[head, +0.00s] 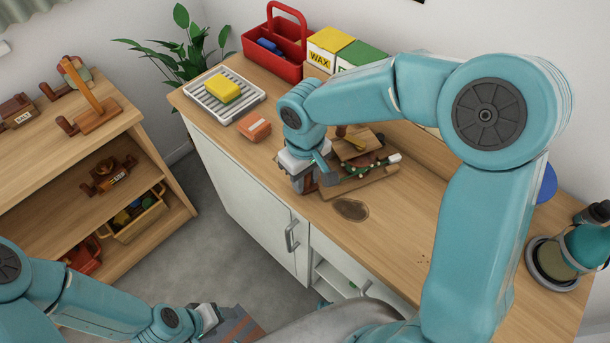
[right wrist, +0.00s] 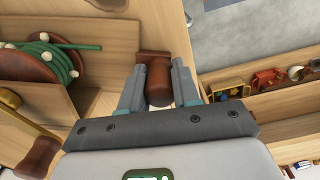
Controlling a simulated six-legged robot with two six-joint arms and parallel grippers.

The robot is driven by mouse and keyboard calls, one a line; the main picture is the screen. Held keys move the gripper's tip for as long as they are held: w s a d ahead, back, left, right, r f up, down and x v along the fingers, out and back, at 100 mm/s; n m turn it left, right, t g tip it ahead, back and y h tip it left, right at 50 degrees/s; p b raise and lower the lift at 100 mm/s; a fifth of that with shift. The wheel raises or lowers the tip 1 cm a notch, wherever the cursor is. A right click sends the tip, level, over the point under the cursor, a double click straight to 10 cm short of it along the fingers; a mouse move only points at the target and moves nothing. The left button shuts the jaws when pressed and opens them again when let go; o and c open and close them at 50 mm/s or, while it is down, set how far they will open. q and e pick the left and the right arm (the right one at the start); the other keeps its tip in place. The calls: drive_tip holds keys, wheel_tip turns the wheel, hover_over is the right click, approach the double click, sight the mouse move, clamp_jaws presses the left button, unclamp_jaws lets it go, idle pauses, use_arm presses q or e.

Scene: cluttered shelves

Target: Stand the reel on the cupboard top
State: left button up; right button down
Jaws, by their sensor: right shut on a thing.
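The reel (right wrist: 58,65) shows at the left of the right wrist view, with a brown disc, green cord and white beads, against light wood. In the head view its green cord and beads (head: 372,170) lie low over the cupboard top (head: 400,235). My right gripper (head: 306,188) is low over the cupboard top at the reel's left end. In the right wrist view this gripper (right wrist: 158,82) is shut on a dark brown handle (right wrist: 158,85), apparently the reel's; the join is not clear. My left gripper (head: 238,325) is at the bottom edge, its jaws unclear.
A dish rack (head: 212,108) with a yellow sponge (head: 222,88), an orange block (head: 254,128), a red caddy (head: 275,65) and a wax box (head: 325,50) stand behind. A dark stain (head: 350,209) marks the top. Bottles (head: 585,245) stand right; the front right is mostly clear.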

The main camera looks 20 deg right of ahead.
drive_tip(key=shift+s, duration=0.1)
drive_tip(key=c, duration=0.8)
unclamp_jaws()
drive_tip(key=shift+f, duration=0.1)
wheel_tip(320, 180, up, 12)
drive_tip(key=shift+r+p, duration=0.2)
drive_tip(key=shift+p, duration=0.25)
